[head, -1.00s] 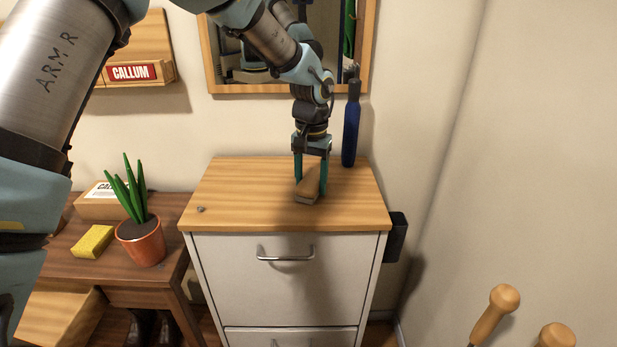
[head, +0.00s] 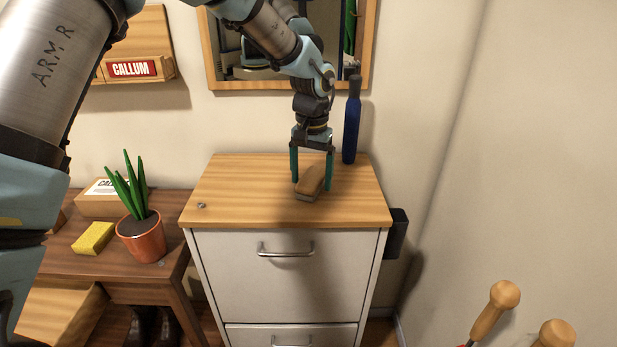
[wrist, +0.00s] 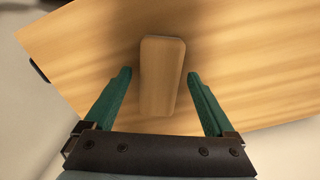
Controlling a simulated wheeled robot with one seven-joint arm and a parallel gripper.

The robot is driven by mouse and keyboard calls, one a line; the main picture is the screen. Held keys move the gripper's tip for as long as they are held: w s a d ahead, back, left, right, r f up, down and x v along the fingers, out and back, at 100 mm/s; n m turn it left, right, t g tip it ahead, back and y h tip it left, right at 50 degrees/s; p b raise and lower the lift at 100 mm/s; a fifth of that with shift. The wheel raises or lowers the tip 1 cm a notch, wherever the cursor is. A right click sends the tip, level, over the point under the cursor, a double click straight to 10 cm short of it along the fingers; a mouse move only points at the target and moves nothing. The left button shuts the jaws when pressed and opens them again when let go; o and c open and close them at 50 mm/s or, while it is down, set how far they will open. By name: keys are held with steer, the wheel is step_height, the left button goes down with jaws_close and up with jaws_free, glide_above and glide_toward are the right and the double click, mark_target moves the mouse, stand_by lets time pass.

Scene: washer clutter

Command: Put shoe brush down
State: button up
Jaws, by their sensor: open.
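The shoe brush (head: 311,180) has a light wooden back and a greyish underside. It rests on the wooden cabinet top (head: 240,190), near the middle right. My gripper (head: 312,186) is open around the brush, with one green finger on each side. In the wrist view the brush (wrist: 162,75) lies between the open fingertips (wrist: 160,74), with a gap on both sides, so the fingers are apart from it. The underside of the brush is mostly hidden.
A blue bottle (head: 351,125) stands at the back right of the cabinet top, close to my gripper. A small metal object (head: 201,205) lies at the front left. A mirror (head: 285,85) hangs behind. A potted plant (head: 142,238) and yellow sponge (head: 93,238) are on the lower table.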

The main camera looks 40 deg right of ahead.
mark_target(311, 177)
step_height(311, 177, up, 12)
steer(key=f+b, duration=0.1)
steer(key=b, duration=0.2)
steer(key=w+a+f+n, duration=0.2)
steer(key=w+a, duration=0.3)
steer(key=a, duration=0.6)
steer(key=w+a+f+n, duration=0.2)
steer(key=w+a, duration=0.4)
steer(key=a, duration=0.4)
steer(key=s+a+f+n, duration=0.1)
steer(key=s+a+n, duration=0.1)
steer(key=a, duration=0.7)
steer(key=s+a+f+n+t, duration=0.1)
steer(key=s+a+f+n, duration=0.1)
steer(key=a, duration=0.7)
steer(key=s+a+f+n, duration=0.1)
steer(key=s+a+n, duration=0.1)
steer(key=a, duration=0.8)
steer(key=shift+s+f+n+t, duration=0.3)
steer(key=shift+f+n, duration=0.1)
steer(key=shift+n, duration=0.2)
steer(key=shift+w, duration=0.1)
